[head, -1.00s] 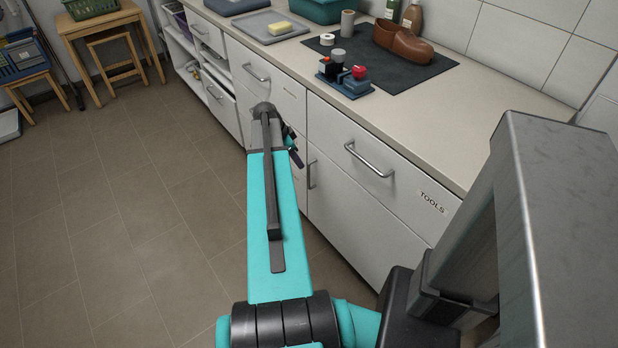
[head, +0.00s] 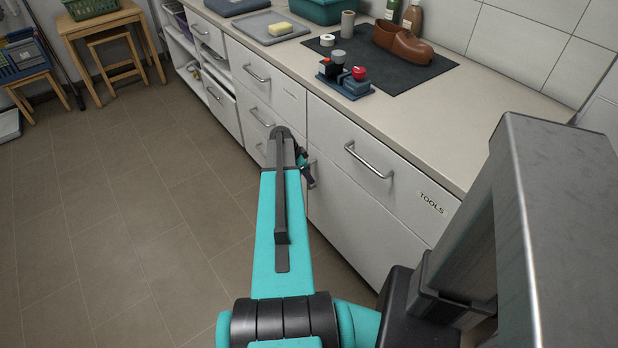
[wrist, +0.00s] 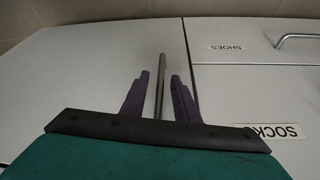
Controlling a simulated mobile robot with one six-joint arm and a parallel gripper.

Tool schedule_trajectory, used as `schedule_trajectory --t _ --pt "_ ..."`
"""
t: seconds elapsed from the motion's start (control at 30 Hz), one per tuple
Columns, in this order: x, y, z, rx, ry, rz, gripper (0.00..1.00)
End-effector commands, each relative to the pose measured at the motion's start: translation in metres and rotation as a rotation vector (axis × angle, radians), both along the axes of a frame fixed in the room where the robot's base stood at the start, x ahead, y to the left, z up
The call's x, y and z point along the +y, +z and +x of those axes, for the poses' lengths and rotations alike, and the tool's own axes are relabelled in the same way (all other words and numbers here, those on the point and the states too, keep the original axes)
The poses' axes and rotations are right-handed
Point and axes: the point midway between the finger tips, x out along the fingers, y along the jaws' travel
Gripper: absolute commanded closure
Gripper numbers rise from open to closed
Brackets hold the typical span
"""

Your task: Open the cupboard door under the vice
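The vice (head: 342,78), a small blue-based device with a red knob, stands on the counter. The white cupboard door (head: 352,218) is below the TOOLS drawer under it and looks shut. Its vertical metal bar handle shows in the wrist view (wrist: 160,84). My gripper (wrist: 160,85) is open, its two dark fingers on either side of this handle, with gaps visible. In the head view my gripper (head: 308,172) is at the door's left edge, partly hidden behind my arm, and covers most of the handle.
The TOOLS drawer (head: 375,165), with a bar handle, is above the door. A drawer column (head: 262,85) adjoins on the left; SHOES and SOCK labels show in the wrist view. A dark mat (head: 410,75) with brown shoes lies on the counter.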

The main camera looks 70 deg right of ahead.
Motion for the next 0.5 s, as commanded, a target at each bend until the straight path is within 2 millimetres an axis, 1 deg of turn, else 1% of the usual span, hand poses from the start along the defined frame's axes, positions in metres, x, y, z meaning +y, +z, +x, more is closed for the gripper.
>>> schedule_trajectory --t 0.03,0.2,0.3,0.5 --pt "-0.003 -0.006 -0.002 0.001 -0.001 0.001 0.72" --pt "-0.006 -0.019 -0.005 0.0 0.0 0.0 0.72" --pt "-0.007 -0.023 -0.006 0.0 0.0 0.0 0.72" --pt "-0.007 -0.024 -0.007 -0.001 0.0 -0.001 0.72"
